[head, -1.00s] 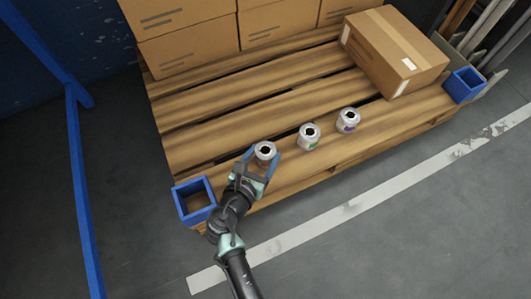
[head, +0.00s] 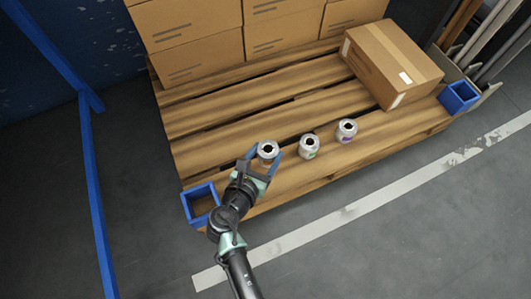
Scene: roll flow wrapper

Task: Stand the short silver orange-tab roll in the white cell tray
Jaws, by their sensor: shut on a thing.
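Three short silver rolls with dark centre holes stand in a row on a wooden pallet (head: 210,126). My gripper (head: 265,158) is shut on the leftmost roll (head: 268,148), one finger on each side. That roll is upright and seems raised a little off the slats; its tab colour cannot be made out. The middle roll (head: 309,146) shows a green mark and the right roll (head: 346,130) a purple mark. Both stand apart from my gripper. I see no white cell tray in this view.
Blue open square sockets sit at the pallet's left front corner (head: 202,203), close to my arm, and right corner (head: 459,97). Stacked cartons (head: 200,55) stand at the back, a large carton (head: 393,62) at the right. A blue post (head: 92,170) stands left; grey floor is clear in front.

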